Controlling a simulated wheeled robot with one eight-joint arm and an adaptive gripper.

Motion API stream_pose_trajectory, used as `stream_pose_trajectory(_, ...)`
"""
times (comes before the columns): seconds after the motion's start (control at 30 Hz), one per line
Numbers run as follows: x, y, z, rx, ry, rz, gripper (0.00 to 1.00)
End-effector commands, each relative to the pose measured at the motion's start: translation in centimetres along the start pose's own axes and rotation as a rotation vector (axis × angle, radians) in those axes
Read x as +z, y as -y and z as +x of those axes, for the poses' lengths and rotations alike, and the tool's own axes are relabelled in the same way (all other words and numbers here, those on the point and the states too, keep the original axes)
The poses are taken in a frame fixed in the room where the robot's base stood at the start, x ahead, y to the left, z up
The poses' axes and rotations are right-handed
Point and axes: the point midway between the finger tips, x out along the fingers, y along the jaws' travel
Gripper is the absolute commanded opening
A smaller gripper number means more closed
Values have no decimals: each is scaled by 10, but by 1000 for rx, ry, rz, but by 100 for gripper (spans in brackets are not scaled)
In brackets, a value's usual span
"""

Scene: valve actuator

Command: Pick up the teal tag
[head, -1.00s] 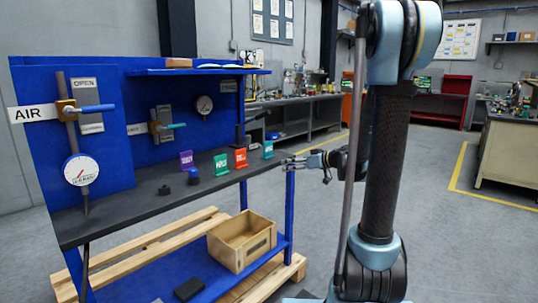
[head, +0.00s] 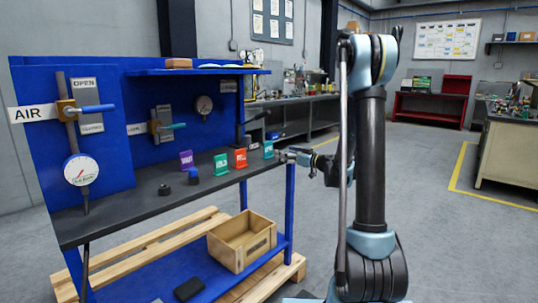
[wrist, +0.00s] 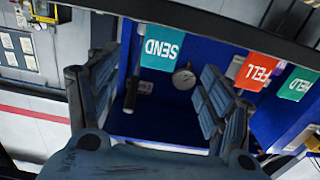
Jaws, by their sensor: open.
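The teal tag (head: 268,149) stands upright near the right end of the bench's dark top in the head view. In the wrist view the teal tag (wrist: 162,50) reads SEND upside down and lies between the two finger lines, towards the tips. My gripper (head: 287,156) is just right of the tag in the head view, level with it. In the wrist view my gripper (wrist: 158,70) has its fingers wide apart with nothing held. I cannot tell whether the tag is within the fingers' reach.
A red-orange tag (head: 240,158), a green tag (head: 221,165) and a purple tag (head: 186,160) stand left of the teal one. A blue shelf (head: 200,71) overhangs the bench top (head: 125,193). A wooden box (head: 241,243) sits below. Open floor lies right.

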Motion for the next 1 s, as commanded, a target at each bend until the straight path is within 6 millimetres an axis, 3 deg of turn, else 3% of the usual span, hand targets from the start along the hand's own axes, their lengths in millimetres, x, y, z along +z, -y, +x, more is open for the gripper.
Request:
stream_pose_trajectory(0.3,0,1,52,-3,0,0,73)
stream_pose_trajectory(0.67,-1,2,72,-3,1,0,73)
stream_pose_trajectory(1.0,-2,3,113,-2,1,0,73)
